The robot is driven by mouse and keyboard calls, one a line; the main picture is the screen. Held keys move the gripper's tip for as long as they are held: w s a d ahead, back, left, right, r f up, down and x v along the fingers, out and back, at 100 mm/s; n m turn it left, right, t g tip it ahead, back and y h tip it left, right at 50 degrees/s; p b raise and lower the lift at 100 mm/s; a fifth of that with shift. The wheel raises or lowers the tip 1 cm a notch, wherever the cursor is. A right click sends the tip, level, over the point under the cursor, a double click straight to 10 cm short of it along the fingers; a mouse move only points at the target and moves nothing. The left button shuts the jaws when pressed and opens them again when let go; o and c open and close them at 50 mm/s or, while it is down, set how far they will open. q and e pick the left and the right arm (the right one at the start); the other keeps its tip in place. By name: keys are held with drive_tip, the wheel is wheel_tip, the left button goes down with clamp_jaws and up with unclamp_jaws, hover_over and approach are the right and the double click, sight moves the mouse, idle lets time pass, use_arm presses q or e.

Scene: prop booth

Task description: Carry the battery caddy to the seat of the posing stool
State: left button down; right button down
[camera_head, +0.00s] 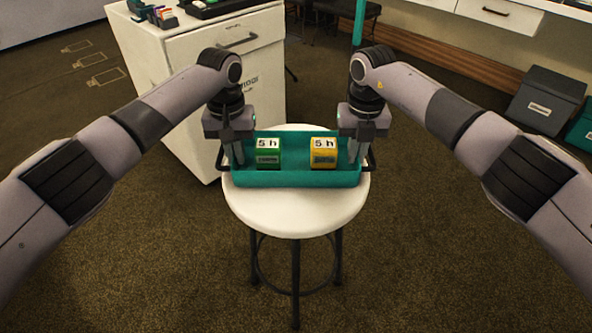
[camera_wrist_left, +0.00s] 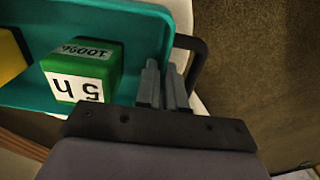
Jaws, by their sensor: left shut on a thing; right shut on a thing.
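The battery caddy (camera_head: 296,180) is a teal open tray with dark side handles, also in the left wrist view (camera_wrist_left: 130,15). It is level over the round white seat (camera_head: 295,218) of the posing stool (camera_head: 296,262); I cannot tell whether it rests on the seat or hovers just above it. A green battery block (camera_head: 268,153) and a yellow one (camera_head: 323,153) sit in it. My left gripper (camera_head: 239,155) is shut on the caddy's left end, its fingers also in the left wrist view (camera_wrist_left: 165,88). My right gripper (camera_head: 353,152) is shut on the right end.
A white drawer cabinet (camera_head: 185,95) with items on top stands behind the stool at left. A dark grey bin (camera_head: 545,100) and a teal bin (camera_head: 582,130) stand at right near a white counter (camera_head: 490,15). The brown carpet around the stool's front is clear.

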use_arm(q)
drive_tip(key=c, duration=1.2)
unclamp_jaws()
drive_tip(key=shift+f, duration=0.1)
drive_tip(key=shift+c, duration=0.2)
use_arm(e)
drive_tip(key=c, duration=1.2)
unclamp_jaws()
drive_tip(key=shift+f, duration=0.1)
drive_tip(key=shift+c, duration=0.2)
